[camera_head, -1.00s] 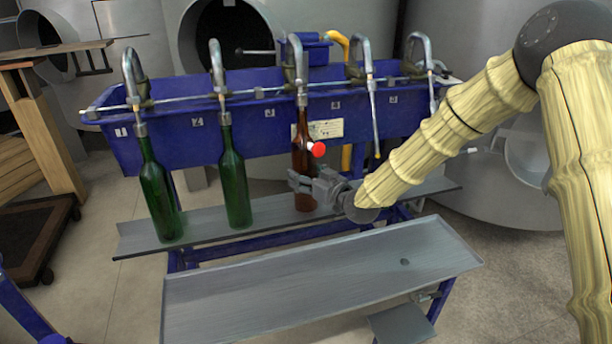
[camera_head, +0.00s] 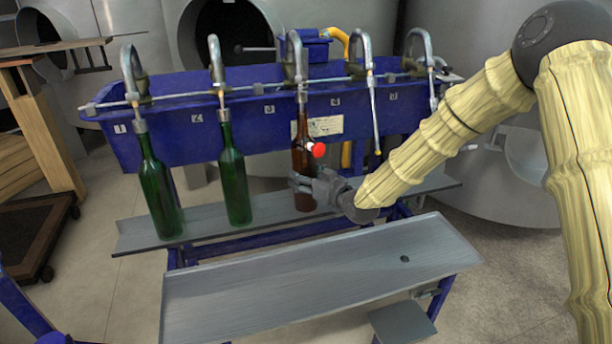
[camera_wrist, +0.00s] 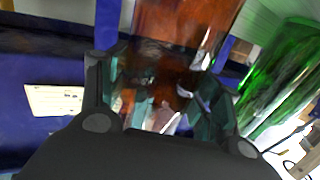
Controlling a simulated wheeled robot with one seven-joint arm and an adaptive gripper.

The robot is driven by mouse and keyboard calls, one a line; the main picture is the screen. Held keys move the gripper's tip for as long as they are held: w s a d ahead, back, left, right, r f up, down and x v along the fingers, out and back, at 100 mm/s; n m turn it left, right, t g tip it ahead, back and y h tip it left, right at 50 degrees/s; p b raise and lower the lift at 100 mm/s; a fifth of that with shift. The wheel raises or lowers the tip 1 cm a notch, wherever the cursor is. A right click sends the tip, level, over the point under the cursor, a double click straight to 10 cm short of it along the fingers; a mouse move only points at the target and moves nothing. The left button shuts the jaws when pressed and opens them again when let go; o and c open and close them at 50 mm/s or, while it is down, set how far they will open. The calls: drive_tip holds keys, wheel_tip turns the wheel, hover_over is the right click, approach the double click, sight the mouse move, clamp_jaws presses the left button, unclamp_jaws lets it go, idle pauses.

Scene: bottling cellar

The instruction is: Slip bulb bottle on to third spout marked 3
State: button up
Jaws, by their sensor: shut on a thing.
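The brown bottle (camera_head: 304,165) stands upright under the third spout (camera_head: 298,62), its neck top at the spout's lower end, its base at the shelf (camera_head: 265,217). Whether its base touches the shelf I cannot tell. A red-capped piece (camera_head: 318,150) shows at its right side. My gripper (camera_head: 306,184) is shut on the brown bottle's lower body from the right. In the wrist view the brown bottle (camera_wrist: 185,35) lies between my gripper's fingers (camera_wrist: 165,100). The bottle's far side is hidden.
Green bottles stand under the first spout (camera_head: 160,190) and second spout (camera_head: 233,175). The fourth spout (camera_head: 372,95) and fifth spout (camera_head: 428,70) have no bottles. A blue trough (camera_head: 255,135) runs behind. The lower grey tray (camera_head: 320,280) in front is empty.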

drive_tip(key=shift+f, duration=0.1)
drive_tip(key=o, duration=1.5)
drive_tip(key=shift+c, duration=0.2)
drive_tip(key=shift+f, duration=0.1)
drive_tip(key=shift+s+d, duration=0.1)
drive_tip(key=f+p+v, duration=0.1)
drive_tip(key=p+v, duration=0.1)
drive_tip(key=v, duration=1)
drive_tip(key=shift+s+d+f, duration=0.3)
drive_tip(key=shift+d, duration=0.05)
